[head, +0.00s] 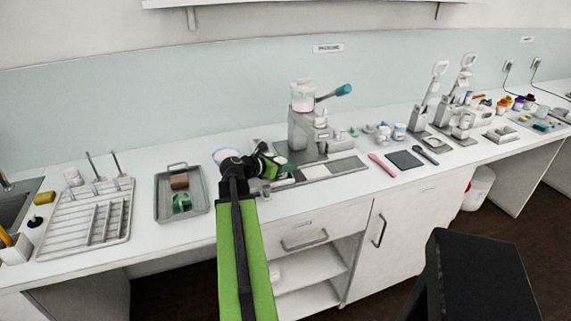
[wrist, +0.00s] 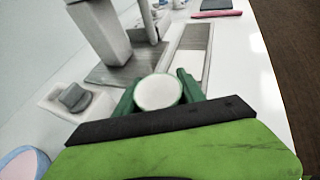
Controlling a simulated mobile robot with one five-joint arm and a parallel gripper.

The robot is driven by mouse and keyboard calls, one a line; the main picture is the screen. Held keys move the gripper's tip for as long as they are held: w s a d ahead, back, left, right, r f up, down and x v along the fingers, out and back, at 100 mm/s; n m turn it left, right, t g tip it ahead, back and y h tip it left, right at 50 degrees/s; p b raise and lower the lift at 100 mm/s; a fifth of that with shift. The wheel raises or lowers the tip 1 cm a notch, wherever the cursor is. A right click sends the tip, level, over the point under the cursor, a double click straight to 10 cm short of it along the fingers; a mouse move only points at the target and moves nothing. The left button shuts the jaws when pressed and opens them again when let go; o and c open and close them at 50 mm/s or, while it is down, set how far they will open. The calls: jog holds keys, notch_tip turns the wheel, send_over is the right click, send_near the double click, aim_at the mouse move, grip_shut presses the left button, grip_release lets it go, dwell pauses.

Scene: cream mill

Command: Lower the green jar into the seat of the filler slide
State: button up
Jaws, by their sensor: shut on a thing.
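My gripper (wrist: 157,92) is shut on the jar (wrist: 158,93); in the wrist view its green fingers sit on either side of the jar's round, pale top. The jar's side is mostly hidden, so its green colour is hard to confirm. In the head view my gripper (head: 279,170) is over the near left end of the filler's slide. The slide (head: 346,166) is a long, low grey and white track in front of the filler (head: 302,128). In the wrist view the slide (wrist: 196,38) runs away beyond the jar. The seat is not clearly visible, and contact below the jar is hidden.
A grey tray (head: 161,211) with a brown block and a green item lies left, beside a drying rack (head: 58,222). A pink spatula (head: 381,165) and a dark mat (head: 404,159) lie right. The filler's column (wrist: 100,30) stands close to the gripper.

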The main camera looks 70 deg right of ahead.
jog(key=shift+f, duration=0.2)
jog(key=o, duration=1.4)
notch_tip(320, 180, up, 6)
jog(key=p, duration=0.5)
jog(key=shift+r+p, duration=0.1)
jog(key=shift+p, duration=0.3)
